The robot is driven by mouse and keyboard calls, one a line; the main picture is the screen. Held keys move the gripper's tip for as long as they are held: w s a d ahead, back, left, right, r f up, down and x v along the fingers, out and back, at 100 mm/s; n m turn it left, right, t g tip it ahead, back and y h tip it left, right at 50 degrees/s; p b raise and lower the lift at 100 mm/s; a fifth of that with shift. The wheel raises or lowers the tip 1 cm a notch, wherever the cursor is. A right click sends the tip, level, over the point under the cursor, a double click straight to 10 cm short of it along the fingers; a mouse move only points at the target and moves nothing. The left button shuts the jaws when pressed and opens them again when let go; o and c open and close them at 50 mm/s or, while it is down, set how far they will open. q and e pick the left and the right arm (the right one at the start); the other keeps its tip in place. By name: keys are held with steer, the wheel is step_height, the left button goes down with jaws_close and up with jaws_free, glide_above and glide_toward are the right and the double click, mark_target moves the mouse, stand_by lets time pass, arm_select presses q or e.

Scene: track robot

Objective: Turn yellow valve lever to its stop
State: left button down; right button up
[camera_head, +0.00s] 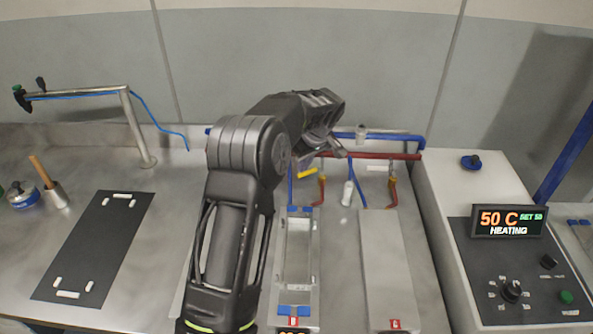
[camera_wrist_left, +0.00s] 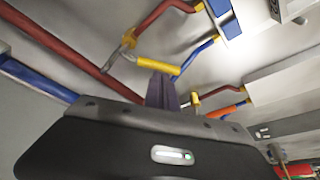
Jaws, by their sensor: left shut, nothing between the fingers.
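The yellow valve lever (camera_head: 307,171) is a short bar among the pipes behind the long metal fixtures in the head view. It also shows in the left wrist view (camera_wrist_left: 158,67), just beyond my fingertips, lying crosswise near a red pipe and a blue pipe. My left gripper (camera_head: 341,152) reaches over the pipes from the left, its fingers shut and empty. In the left wrist view the closed fingers (camera_wrist_left: 161,90) point at the middle of the lever. I cannot tell whether they touch it. My right gripper is not in view.
A red pipe (camera_head: 372,156) and a blue pipe (camera_head: 400,137) run along the back. A white bottle (camera_head: 347,193) stands between the fixtures. A control panel (camera_head: 535,270) with a display reading 50 C, HEATING is at right. A black mat (camera_head: 95,245) lies at left.

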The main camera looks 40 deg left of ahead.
arm_select(q)
steer(key=shift+s+d+f+n+g+b, duration=0.2)
steer(key=shift+d+n+g+b, duration=0.1)
steer(key=shift+d+n+b, duration=0.5)
steer(key=shift+s+d+b, duration=0.25)
steer(key=shift+d+b, duration=0.1)
steer(key=shift+b, duration=0.45)
steer(key=shift+d+r+b, duration=0.1)
steer(key=shift+d+b, duration=0.55)
steer(key=shift+d, duration=0.1)
steer(key=shift+w+d+b, duration=0.15)
steer(key=shift+d+b, duration=0.2)
steer(key=shift+d, duration=0.5)
steer(key=shift+r, duration=0.1)
